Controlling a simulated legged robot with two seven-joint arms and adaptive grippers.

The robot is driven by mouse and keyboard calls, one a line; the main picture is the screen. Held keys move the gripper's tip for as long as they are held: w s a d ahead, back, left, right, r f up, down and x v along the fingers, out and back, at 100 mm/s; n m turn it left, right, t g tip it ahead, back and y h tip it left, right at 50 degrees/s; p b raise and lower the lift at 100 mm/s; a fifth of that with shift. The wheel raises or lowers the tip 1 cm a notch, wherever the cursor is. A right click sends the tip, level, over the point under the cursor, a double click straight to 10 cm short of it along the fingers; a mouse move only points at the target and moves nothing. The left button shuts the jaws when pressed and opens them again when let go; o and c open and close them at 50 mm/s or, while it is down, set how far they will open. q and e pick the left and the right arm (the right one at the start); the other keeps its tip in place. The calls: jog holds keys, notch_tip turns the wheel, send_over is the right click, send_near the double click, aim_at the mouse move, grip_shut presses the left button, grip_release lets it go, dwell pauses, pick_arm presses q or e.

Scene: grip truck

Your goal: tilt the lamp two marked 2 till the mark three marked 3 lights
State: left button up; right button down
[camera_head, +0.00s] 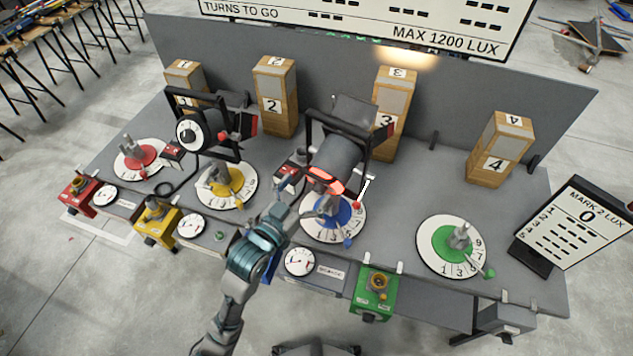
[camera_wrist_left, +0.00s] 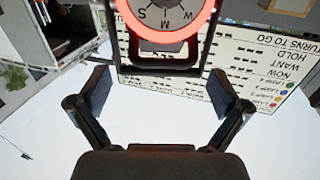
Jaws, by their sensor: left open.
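Two dark lamps in black yokes stand on the table. One (camera_head: 338,158), with a red ring at its rear, stands over the blue dial (camera_head: 347,222); the other (camera_head: 196,132) stands over the yellow dial (camera_head: 243,189). I cannot read a 2 on either lamp. Mark three (camera_head: 388,120) is a wooden post marked 3 behind the red-ringed lamp. A warm light patch lies on the back panel above it. My left gripper (camera_head: 290,195) is near the red-ringed lamp. In the left wrist view its open fingers (camera_wrist_left: 160,92) are empty, with the red ring (camera_wrist_left: 165,38) ahead. My right gripper is out of view.
Posts marked 2 (camera_head: 274,100) and 4 (camera_head: 499,152) stand along the back. The green dial (camera_head: 425,249) holds no lamp. A score board (camera_head: 578,225) stands at the right end. Coloured boxes and small gauges line the front edge.

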aim_at(315, 176)
pick_arm(q)
jog(key=shift+a+x, duration=0.25)
jog(key=shift+x, duration=1.7)
jog(key=shift+w+r, duration=0.1)
jog(key=shift+w, duration=0.05)
jog(key=shift+d, duration=0.15)
jog(key=c, duration=1.5)
jog(key=shift+o, duration=0.3)
jog(key=r+p, duration=0.1)
jog(key=p, duration=0.1)
jog(key=w+r+p, duration=0.1)
jog(key=p, duration=0.1)
jog(key=r+p, duration=0.1)
jog(key=p, duration=0.1)
jog(key=shift+w+d+r, duration=0.25)
jog(key=shift+d, duration=0.15)
jog(key=shift+w+d+r+p, duration=0.1)
jog(key=shift+w+d+p, duration=0.1)
jog(key=shift+p, duration=0.4)
